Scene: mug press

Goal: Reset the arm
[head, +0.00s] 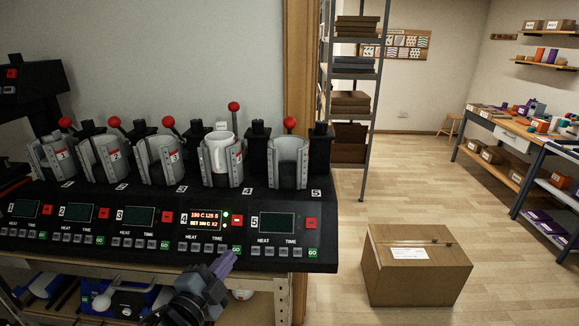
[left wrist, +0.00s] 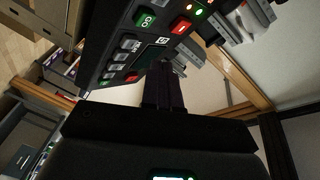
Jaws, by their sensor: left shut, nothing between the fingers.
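My left gripper (head: 222,265) is in front of the mug press panel, just below the GO button of station 4. Its fingers are shut with nothing between them; they also show in the left wrist view (left wrist: 168,80), close to the panel. The mug press (head: 160,225) has a row of numbered stations with red-knobbed levers. Station 4 holds a white mug (head: 221,153), and its display (head: 206,219) is lit with orange text. The other displays are dark. I cannot tell whether the fingertips touch the panel. My right gripper is in neither view.
A closed cardboard box (head: 415,270) sits on the floor at right. A metal shelf (head: 352,75) with stacked boxes stands behind, and a workbench (head: 535,140) runs along the right wall. Below the press are blue items (head: 125,298) on a shelf.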

